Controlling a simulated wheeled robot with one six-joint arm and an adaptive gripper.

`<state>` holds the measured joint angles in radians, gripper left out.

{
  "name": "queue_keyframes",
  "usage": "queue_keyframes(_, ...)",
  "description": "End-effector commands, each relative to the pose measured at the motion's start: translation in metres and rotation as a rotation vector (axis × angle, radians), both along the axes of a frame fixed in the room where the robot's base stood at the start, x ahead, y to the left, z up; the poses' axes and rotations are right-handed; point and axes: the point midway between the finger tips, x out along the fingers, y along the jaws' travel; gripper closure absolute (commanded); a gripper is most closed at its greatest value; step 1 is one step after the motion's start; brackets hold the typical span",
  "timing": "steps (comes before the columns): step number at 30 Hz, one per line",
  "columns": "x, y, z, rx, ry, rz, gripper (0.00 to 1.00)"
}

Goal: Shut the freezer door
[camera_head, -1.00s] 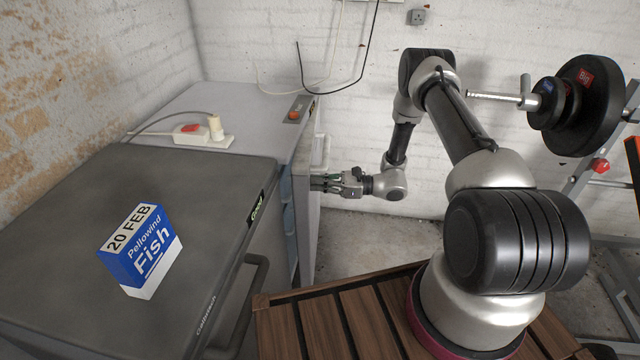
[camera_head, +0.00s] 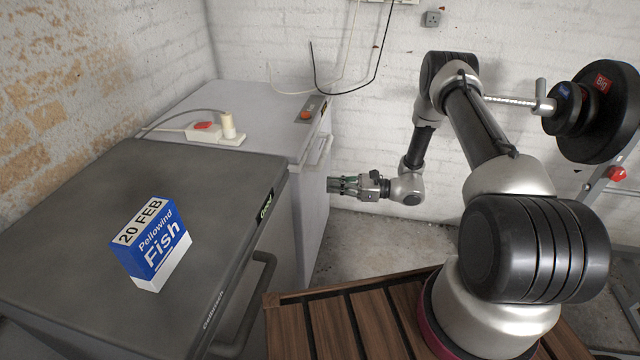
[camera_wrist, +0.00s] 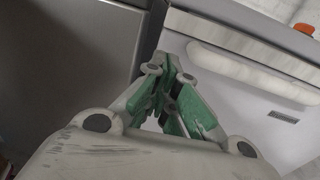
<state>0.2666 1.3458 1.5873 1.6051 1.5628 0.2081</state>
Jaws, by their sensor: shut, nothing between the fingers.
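The white freezer (camera_head: 262,105) stands against the back wall behind the dark grey appliance. Its door (camera_head: 313,200) faces right and looks flush with the body in the head view; no opening shows. The pale door handle (camera_head: 318,151) is near the top, and the handle also shows in the wrist view (camera_wrist: 250,72). My gripper (camera_head: 331,184) is shut and empty, with its fingertips at the door's front, below the handle. In the wrist view its green-padded fingers (camera_wrist: 167,75) point at the door's left part; contact cannot be told for sure.
A dark grey appliance (camera_head: 90,235) with a blue and white fish box (camera_head: 152,245) on top stands in front. A power strip (camera_head: 215,134) lies on the freezer top. Weight plates (camera_head: 600,110) are at the right. Floor right of the door is clear.

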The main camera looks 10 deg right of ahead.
Motion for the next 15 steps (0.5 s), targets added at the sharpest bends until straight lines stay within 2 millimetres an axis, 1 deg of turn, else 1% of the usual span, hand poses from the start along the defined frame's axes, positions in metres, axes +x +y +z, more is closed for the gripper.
queue_keyframes(1,-0.004,-0.012,0.0,0.0,0.001,-0.004,1.0)
queue_keyframes(6,-0.018,-0.043,0.0,0.001,0.001,-0.003,1.0)
queue_keyframes(10,-0.024,-0.057,0.0,0.001,0.001,-0.001,1.0)
queue_keyframes(15,-0.027,-0.063,0.0,0.0,0.001,0.001,1.0)
